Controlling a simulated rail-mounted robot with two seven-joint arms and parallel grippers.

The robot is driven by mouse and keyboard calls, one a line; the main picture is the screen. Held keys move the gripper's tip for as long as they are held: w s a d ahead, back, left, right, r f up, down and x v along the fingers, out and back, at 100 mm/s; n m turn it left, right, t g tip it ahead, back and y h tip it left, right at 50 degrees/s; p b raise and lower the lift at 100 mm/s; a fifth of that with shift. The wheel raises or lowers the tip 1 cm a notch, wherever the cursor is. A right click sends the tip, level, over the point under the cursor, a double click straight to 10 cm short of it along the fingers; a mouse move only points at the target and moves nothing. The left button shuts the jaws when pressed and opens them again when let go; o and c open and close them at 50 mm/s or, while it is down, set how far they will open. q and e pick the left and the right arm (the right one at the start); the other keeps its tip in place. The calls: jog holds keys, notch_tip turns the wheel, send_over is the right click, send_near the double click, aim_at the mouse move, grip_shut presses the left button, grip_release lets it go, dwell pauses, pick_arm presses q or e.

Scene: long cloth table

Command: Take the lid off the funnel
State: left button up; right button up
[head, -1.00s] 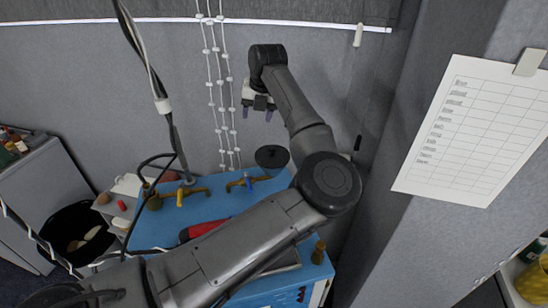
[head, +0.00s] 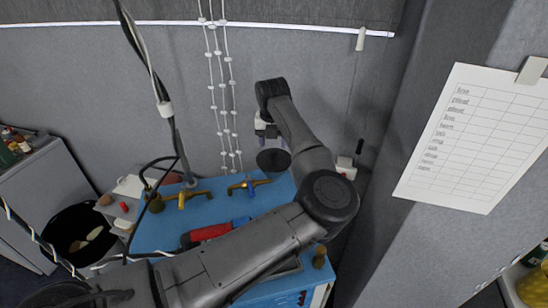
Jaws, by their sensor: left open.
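A dark round disc, which looks like the funnel's lid (head: 273,160), is at the back right of the blue worktop. The funnel under it cannot be made out. My left gripper (head: 268,136) is open just above and behind the lid, fingers pointing down. Its fingertips are close to the lid's far edge, and I cannot tell whether they touch it. My right gripper is not in view.
Two brass taps (head: 187,196) and (head: 248,186) stand on the blue worktop (head: 160,235) left of the lid. A red tool (head: 210,232) lies near my forearm. White beaded cords (head: 222,95) hang behind. A black bin (head: 80,238) stands left.

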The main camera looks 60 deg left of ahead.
aim_at(274, 151)
pick_arm(q)
jog(key=shift+w+a+f+p, duration=0.15)
jog(key=shift+f+p, duration=0.2)
jog(key=shift+f, duration=0.8)
jog(key=shift+w+a+f+p, duration=0.15)
jog(key=shift+f+p, duration=0.2)
jog(key=shift+f, duration=0.8)
jog(key=shift+d, duration=0.1)
jog(key=c, duration=1)
jog(key=shift+r, duration=0.1)
